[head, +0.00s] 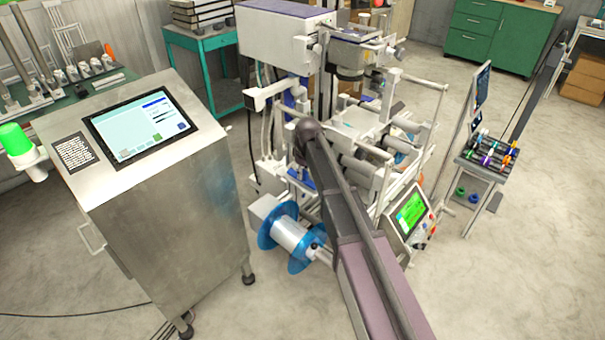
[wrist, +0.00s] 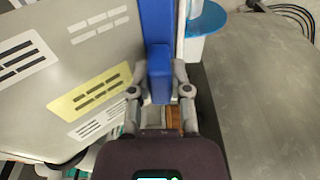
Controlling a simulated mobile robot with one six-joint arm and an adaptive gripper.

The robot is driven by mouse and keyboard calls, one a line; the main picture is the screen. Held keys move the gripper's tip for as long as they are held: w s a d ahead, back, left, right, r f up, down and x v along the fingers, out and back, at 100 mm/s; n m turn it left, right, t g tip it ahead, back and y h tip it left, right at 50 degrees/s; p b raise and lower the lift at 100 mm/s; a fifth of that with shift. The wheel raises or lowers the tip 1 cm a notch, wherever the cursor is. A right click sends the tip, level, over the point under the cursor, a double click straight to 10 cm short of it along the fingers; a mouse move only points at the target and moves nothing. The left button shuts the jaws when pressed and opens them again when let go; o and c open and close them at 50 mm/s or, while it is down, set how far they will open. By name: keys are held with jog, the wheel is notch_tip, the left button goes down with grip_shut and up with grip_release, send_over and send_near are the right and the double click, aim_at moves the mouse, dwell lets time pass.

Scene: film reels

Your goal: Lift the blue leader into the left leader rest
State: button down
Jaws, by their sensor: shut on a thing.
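In the wrist view my gripper (wrist: 160,84) is closed with one finger on each side of a blue block. The block looks like part of the blue leader (wrist: 157,25), a blue strip running up to the top edge of that view. In the head view my own arm hides the gripper and whatever it holds. A reel with blue flanges (head: 292,238) sits low on the front of the machine; a light blue disc (wrist: 208,18) shows right of the leader in the wrist view. I cannot pick out the left leader rest.
A steel cabinet with a touchscreen (head: 143,123) stands left of the machine. A green-lit control panel (head: 410,212) is at the machine's right front. A small rack stand (head: 488,160) is farther right. In the wrist view a grey panel (wrist: 40,105) with labels lies close left.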

jog(key=shift+f+b, duration=0.7)
jog(key=shift+f, duration=0.05)
jog(key=c, duration=0.5)
grip_release()
jog(key=shift+r, duration=0.15)
